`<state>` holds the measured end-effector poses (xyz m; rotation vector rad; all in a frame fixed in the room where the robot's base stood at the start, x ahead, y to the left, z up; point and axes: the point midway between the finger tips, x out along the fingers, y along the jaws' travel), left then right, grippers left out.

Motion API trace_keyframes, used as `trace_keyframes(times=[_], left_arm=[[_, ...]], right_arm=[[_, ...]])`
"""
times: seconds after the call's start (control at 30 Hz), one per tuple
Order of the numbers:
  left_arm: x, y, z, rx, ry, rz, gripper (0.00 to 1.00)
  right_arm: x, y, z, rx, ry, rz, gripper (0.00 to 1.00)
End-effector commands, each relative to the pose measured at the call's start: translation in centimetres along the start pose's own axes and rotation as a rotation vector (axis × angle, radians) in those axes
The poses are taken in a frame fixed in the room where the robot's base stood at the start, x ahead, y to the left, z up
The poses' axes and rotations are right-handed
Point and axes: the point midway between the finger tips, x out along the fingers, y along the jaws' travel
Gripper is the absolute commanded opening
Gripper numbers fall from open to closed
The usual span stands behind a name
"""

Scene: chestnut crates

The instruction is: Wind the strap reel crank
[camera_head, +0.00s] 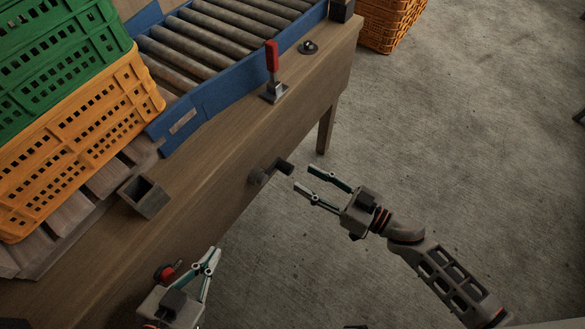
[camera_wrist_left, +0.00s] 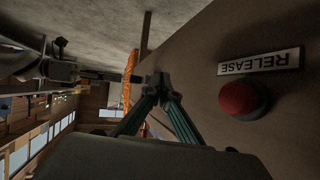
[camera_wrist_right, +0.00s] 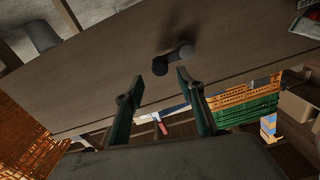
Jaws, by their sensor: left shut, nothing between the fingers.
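The dark crank (camera_head: 270,173) sticks out from the front face of the wooden bench. It also shows in the right wrist view (camera_wrist_right: 174,58), with its round knob toward the camera. My right gripper (camera_head: 303,178) is open and empty. Its fingers point at the crank knob, with a small gap between them in the head view. In the right wrist view the knob appears just beyond and between the fingertips (camera_wrist_right: 160,78). My left gripper (camera_head: 212,252) is shut and empty near the bench front. The strap itself cannot be made out.
A red button (camera_wrist_left: 243,99) beside a RELEASE label (camera_wrist_left: 259,62) is on the bench face near my left gripper. A red-handled lever (camera_head: 273,60), a roller conveyor (camera_head: 185,122) and orange (camera_head: 135,90) and green crates (camera_head: 60,60) stand on the bench.

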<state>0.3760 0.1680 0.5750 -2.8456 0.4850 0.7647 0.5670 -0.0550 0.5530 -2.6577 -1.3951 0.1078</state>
Motion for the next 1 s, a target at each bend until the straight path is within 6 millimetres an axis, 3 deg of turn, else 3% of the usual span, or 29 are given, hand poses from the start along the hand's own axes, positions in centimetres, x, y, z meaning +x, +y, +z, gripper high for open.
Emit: trace_keyframes(times=[0.3, 0.67, 0.7, 0.83, 1.0], left_arm=[[0.2, 0.5, -0.3, -0.021, 0.013, 0.007, 0.0], [0.2, 0.5, -0.5, -0.023, 0.018, 0.008, 0.0], [0.2, 0.5, -0.5, -0.023, 0.018, 0.008, 0.0], [0.2, 0.5, -0.6, -0.024, 0.018, 0.008, 0.0], [0.2, 0.5, -0.6, -0.024, 0.019, 0.008, 0.0]], right_arm=[[4.3, 0.0, 0.3, 0.003, -0.001, 0.0, 0.38], [5.1, 0.0, 0.1, 0.0, 0.0, 0.0, 0.38], [5.0, 0.0, 0.1, 0.0, 0.0, 0.0, 0.36], [5.0, -0.1, 0.1, 0.001, 0.0, 0.0, 0.02], [5.0, -0.1, 0.1, 0.001, 0.0, 0.0, 0.0]])
